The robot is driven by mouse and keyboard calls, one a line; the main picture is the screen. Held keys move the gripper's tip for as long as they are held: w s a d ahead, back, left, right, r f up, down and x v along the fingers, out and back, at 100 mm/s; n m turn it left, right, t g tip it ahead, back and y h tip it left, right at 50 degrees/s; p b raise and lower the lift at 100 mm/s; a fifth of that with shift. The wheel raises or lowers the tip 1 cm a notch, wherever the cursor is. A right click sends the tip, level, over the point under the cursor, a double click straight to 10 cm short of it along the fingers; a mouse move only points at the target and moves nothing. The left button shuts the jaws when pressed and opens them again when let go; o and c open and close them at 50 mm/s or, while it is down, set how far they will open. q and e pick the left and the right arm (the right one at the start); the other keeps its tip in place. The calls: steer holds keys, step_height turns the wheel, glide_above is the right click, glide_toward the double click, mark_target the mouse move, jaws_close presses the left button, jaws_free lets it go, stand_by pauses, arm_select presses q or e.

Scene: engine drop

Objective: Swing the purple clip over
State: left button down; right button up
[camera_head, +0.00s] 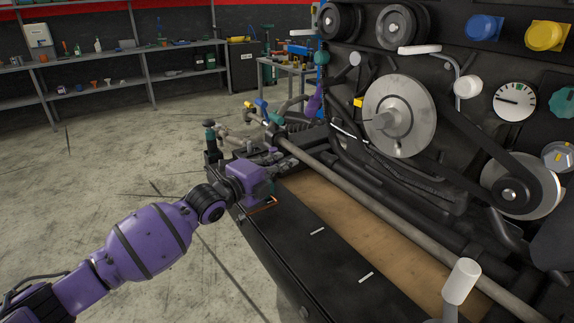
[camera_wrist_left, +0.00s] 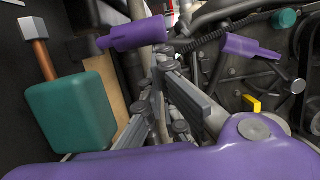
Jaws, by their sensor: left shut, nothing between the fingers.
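In the head view a purple handle-like piece (camera_head: 314,100) hangs tilted at the left side of the engine. The left wrist view shows two purple pieces: one (camera_wrist_left: 135,35) lies nearly level just beyond the fingers, the other (camera_wrist_left: 248,48) sits further right by the engine. I cannot tell for sure which is the clip. My left gripper (camera_head: 287,157) is over the near left corner of the engine frame, partly hidden by its own body. Its grey fingers (camera_wrist_left: 164,75) are shut and empty, apart from both purple pieces. My right gripper is not in view.
A teal block (camera_wrist_left: 70,110) with a copper-coloured stem is close on the left in the wrist view. A long grey bar (camera_head: 375,220) crosses before the engine pulley (camera_head: 399,115). A yellow tab (camera_wrist_left: 252,104) is right of the fingers. Shelves (camera_head: 110,60) stand far behind open floor.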

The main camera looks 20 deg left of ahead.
arm_select(q)
steer(key=shift+s+a+r+p, duration=0.15)
steer(key=shift+s+a+p, duration=0.25)
steer(key=shift+s+a, duration=0.3)
steer(key=shift+s, duration=0.05)
steer(key=shift+s+a+f, duration=0.15)
steer(key=shift+f, duration=0.3)
steer(key=shift+a, duration=0.1)
stand_by(0.4)
